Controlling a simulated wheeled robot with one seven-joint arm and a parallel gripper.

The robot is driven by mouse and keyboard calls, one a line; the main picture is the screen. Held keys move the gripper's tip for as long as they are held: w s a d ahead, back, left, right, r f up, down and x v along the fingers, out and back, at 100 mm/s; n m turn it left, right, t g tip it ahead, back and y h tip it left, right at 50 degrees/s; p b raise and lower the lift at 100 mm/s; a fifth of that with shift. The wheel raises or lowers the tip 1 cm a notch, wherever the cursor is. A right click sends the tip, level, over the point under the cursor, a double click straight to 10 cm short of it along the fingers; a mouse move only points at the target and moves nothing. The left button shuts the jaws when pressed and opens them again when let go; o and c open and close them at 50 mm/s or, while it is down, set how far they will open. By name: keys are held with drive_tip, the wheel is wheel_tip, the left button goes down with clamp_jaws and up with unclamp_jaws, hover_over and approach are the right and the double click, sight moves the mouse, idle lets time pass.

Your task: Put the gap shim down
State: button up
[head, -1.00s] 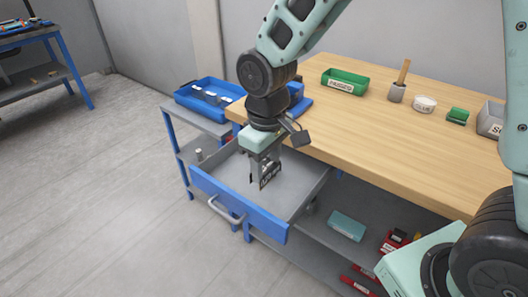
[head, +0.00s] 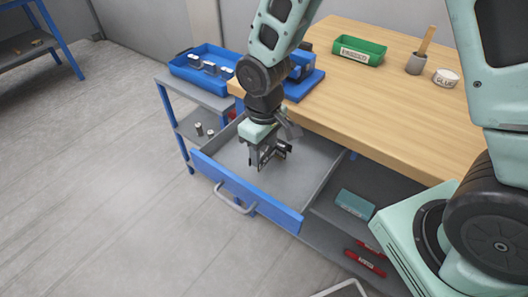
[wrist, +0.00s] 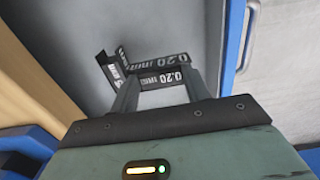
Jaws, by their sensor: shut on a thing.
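The gap shim is black with white lettering that reads 0.20 mm. It shows in the wrist view (wrist: 172,61) as angled black strips between and beyond the fingertips, and small in the head view (head: 282,150). My gripper (head: 264,163) is shut on it, pointing down over the open drawer (head: 245,190). In the wrist view my gripper (wrist: 161,82) has the grey drawer floor (wrist: 175,20) behind the shim. I cannot tell whether the shim touches the floor. The fingers hide part of it.
The drawer has a blue front with a grey handle (head: 235,203), and its visible floor is bare. The wooden bench top (head: 370,105) lies right of the drawer. A blue tray (head: 185,70) stands on the side shelf behind; a teal box (head: 354,204) is on the lower shelf.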

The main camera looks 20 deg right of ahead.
sight(263, 152)
drive_tip(key=shift+f, duration=0.85)
drive_tip(key=shift+f, duration=0.1)
drive_tip(key=o, duration=0.7)
drive_tip(key=shift+o, duration=0.2)
wheel_tip(263, 152, up, 12)
drive_tip(key=s+r, duration=0.2)
drive_tip(key=s, duration=0.7)
drive_tip(key=s+a+r, duration=0.1)
drive_tip(key=s+r, duration=0.1)
drive_tip(key=s, duration=0.6)
drive_tip(key=shift+s+a+r+n+y, duration=0.15)
drive_tip(key=shift+s+n+y, duration=0.15)
drive_tip(key=shift+s+n, duration=0.1)
